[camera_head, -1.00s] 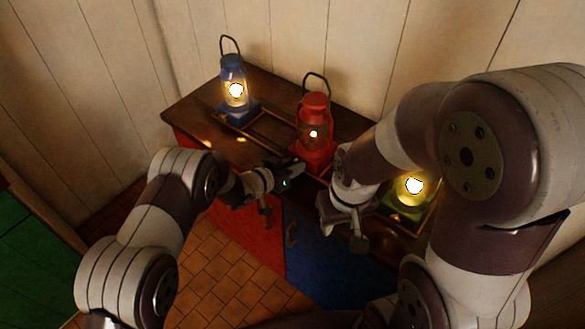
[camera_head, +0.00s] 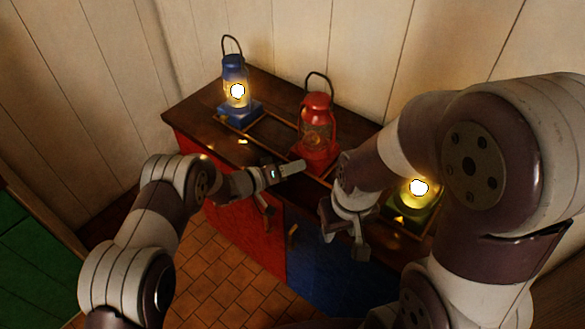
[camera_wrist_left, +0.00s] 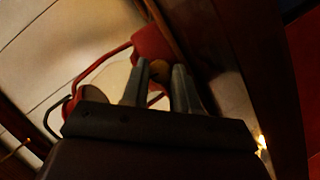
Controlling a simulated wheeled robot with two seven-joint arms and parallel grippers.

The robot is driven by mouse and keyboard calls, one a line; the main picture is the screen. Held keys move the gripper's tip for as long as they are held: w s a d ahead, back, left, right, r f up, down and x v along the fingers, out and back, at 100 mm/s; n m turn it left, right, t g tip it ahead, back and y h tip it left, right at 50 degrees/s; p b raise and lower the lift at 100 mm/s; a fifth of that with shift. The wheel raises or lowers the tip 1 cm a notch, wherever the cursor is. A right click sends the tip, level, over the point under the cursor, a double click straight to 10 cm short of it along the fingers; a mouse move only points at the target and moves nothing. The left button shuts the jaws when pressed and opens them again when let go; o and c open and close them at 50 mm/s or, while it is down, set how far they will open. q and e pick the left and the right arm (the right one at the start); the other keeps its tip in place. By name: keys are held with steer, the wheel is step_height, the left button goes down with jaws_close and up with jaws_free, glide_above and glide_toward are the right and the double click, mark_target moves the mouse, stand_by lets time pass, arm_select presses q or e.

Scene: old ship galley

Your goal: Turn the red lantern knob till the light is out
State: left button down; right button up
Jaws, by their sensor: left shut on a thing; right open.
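The red lantern (camera_head: 318,104) stands upright on the cabinet top, and no glow shows in its glass now. My left gripper (camera_head: 300,166) reaches its base from the left. In the left wrist view my left fingers (camera_wrist_left: 160,90) are shut on a small brassy knob (camera_wrist_left: 160,68) at the red lantern's base (camera_wrist_left: 152,42). The knob is hidden in the head view. My right gripper (camera_head: 343,238) is open and empty, in front of the cabinet and to the right of the red lantern.
A lit blue lantern (camera_head: 233,68) stands at the back left of the wooden cabinet top (camera_head: 190,108). A lit green lantern (camera_head: 416,212) stands at the right, partly behind my right arm. Red (camera_head: 243,232) and blue (camera_head: 320,268) cabinet doors face the tiled floor.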

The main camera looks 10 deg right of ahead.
arm_select(q)
steer(key=shift+r, duration=0.1)
stand_by(0.3)
steer(key=c, duration=0.8)
jaws_free()
steer(key=shift+c, duration=0.2)
